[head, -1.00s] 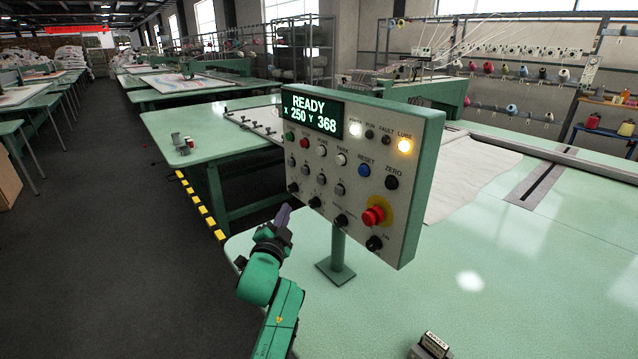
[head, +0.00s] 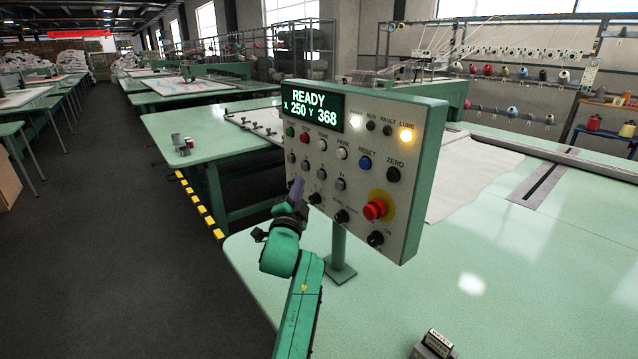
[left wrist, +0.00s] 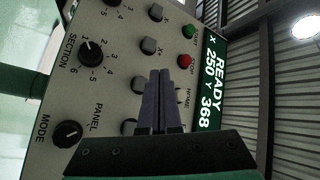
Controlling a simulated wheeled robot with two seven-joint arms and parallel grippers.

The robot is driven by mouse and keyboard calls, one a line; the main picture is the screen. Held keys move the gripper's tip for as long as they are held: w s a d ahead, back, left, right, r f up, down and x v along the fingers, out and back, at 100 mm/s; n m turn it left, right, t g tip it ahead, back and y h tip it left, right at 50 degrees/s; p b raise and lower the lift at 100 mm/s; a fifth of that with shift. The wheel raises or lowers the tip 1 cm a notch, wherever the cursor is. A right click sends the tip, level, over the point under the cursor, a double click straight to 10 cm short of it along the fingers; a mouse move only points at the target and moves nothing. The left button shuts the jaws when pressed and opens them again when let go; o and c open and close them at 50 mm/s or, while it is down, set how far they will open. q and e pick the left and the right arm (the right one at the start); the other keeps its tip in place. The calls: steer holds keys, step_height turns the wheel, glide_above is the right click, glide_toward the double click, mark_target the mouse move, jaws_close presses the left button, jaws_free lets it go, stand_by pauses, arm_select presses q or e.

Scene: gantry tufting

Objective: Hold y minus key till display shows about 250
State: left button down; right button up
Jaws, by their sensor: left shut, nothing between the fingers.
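The control panel (head: 410,215) stands on a post; its display (head: 313,107) reads READY, X 250 Y 368. A row of grey keys runs below the coloured buttons. I take the third key, left to right, as the Y minus key (head: 322,172); its label is too small to read. It also shows in the left wrist view (left wrist: 138,82). My left gripper (head: 297,183) is shut and empty, in front of the panel's lower left part. In the left wrist view its fingertips (left wrist: 161,72) appear beside that key; I cannot tell whether they touch anything. My right gripper is out of view.
A red emergency button (head: 375,209) and black knobs (head: 341,216) sit on the panel's lower part. The pale green table (head: 480,300) spreads behind and right of the post. A small grey block (head: 434,344) stands near the bottom edge. The dark floor is open at left.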

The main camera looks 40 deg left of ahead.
mark_target(321, 175)
arm_select(q)
steer(key=w+b, duration=0.1)
steer(key=w+d, duration=0.1)
steer(key=w, duration=0.1)
steer(key=shift+b, duration=0.35)
stand_by(1.6)
steer(key=shift+w+d+b, duration=0.1)
steer(key=shift+w+b, duration=0.25)
steer(key=shift+w, duration=0.15)
